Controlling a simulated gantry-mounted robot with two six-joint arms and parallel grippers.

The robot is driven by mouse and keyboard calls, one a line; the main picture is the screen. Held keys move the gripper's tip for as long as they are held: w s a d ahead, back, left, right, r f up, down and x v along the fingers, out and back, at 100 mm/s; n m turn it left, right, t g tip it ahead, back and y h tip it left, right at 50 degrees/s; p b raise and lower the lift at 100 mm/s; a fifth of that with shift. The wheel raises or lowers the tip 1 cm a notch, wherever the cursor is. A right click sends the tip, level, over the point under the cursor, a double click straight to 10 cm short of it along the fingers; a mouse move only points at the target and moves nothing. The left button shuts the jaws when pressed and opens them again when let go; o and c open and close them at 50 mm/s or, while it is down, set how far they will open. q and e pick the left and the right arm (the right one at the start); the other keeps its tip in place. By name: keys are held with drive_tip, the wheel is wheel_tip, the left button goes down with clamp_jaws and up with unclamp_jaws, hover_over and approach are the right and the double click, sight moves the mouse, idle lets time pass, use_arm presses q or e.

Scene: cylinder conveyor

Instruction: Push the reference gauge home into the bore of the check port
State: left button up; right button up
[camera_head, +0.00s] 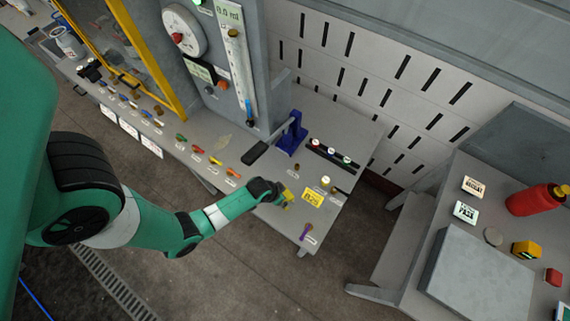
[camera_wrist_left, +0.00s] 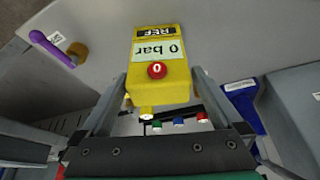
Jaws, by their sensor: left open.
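The reference gauge (camera_head: 313,198) is a yellow block near the front right end of the grey bench. In the left wrist view the gauge (camera_wrist_left: 177,90) shows a "REF" label, a "0 bar" display and a red zero button. My left gripper (camera_head: 289,196) is open, with its grey fingers either side of the gauge's near end in the wrist view. Whether the fingers touch it is unclear. A purple-handled brass fitting (camera_head: 306,231) lies in front of it. I cannot tell which fitting is the check port, and no bore is visible. My right gripper is out of view.
A blue press (camera_head: 291,134) with a black lever stands behind the gripper. A row of coloured caps (camera_head: 331,151) and a pale yellow cap (camera_head: 325,181) lie behind the gauge. Coloured valves (camera_head: 215,160) line the front edge. A second bench (camera_head: 480,275) stands at right.

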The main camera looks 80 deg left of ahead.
use_arm(q)
drive_tip(key=b+x, duration=0.2)
drive_tip(key=x, duration=0.3)
drive_tip(key=shift+w+f, duration=0.15)
